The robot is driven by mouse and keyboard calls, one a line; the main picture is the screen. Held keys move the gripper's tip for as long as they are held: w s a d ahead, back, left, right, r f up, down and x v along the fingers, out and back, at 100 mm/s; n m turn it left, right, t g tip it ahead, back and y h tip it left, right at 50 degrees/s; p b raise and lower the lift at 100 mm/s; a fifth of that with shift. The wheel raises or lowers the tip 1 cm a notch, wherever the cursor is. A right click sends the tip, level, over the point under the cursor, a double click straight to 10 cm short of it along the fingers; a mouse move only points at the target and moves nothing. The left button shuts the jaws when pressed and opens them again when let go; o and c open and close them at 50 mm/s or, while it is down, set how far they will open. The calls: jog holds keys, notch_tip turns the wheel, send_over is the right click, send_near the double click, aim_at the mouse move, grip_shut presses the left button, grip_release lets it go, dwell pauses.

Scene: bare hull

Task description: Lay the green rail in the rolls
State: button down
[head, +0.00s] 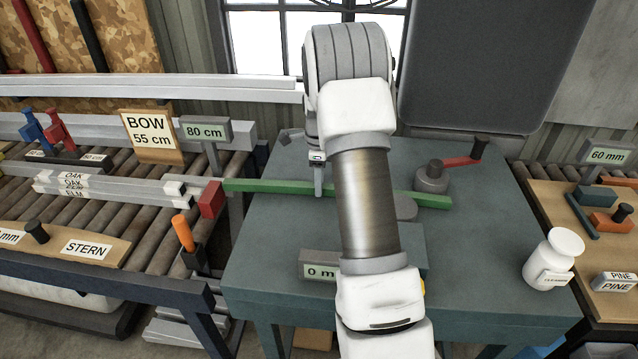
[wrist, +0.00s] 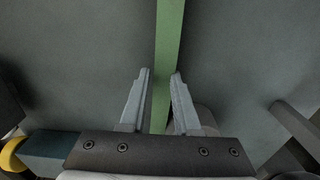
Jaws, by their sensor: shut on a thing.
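The green rail (head: 270,186) is a long, thin bar running left to right above or on the grey-green table; I cannot tell if it touches the top. My gripper (head: 318,190) is shut on it left of its middle. In the wrist view the rail (wrist: 169,35) passes between the two fingers of my gripper (wrist: 161,73). A grey round part with a red crank (head: 462,161) stands behind the rail's right end, perhaps part of the rolls. A flat grey part (head: 405,207) lies near the rail. My arm hides the rail's middle and part of the machine.
The table (head: 480,250) has free room at front right, beside a white jar (head: 553,258). A red block (head: 211,199) is close to the rail's left end, below the 80 cm sign (head: 206,131). A roller conveyor (head: 100,215) with pale bars is left; a wooden board (head: 570,220) is right.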

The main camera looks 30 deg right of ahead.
jog(key=shift+w+d+r, duration=0.1)
jog(key=shift+w+d, duration=0.1)
jog(key=shift+w, duration=0.05)
jog(key=c, duration=0.5)
grip_release()
jog(key=shift+c, duration=0.2)
notch_tip(320, 180, up, 17)
jog(key=p, duration=0.1)
jog(key=shift+r+p, duration=0.15)
jog(key=shift+p, duration=0.25)
